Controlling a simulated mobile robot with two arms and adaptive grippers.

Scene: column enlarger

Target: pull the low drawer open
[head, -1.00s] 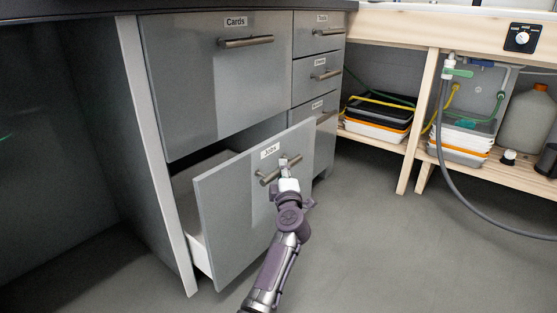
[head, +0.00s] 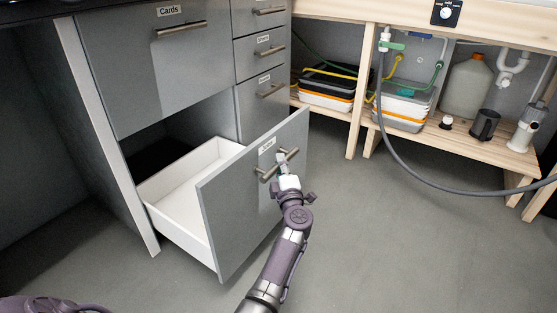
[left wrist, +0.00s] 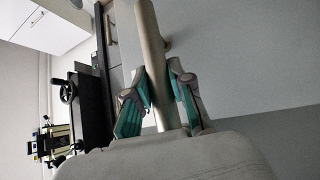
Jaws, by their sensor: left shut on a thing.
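The low drawer (head: 236,215) stands well open below the drawer labelled Cards, its white, empty-looking inside (head: 190,190) showing from above. Its grey front carries a small label and a metal bar handle (head: 268,174). My left gripper (head: 283,163) is at this handle, its fingers closed around the bar. In the left wrist view the handle bar (left wrist: 151,40) runs between the two teal-padded fingers of the gripper (left wrist: 160,88). Part of the handle is hidden by the gripper in the head view. My right gripper is not in view.
The shut Cards drawer (head: 150,75) is above, and a stack of shut smaller drawers (head: 259,50) is beside it. A wooden bench (head: 355,90) with trays, a jug (head: 467,86) and a hanging hose stands at right. The floor (head: 370,240) in front is clear.

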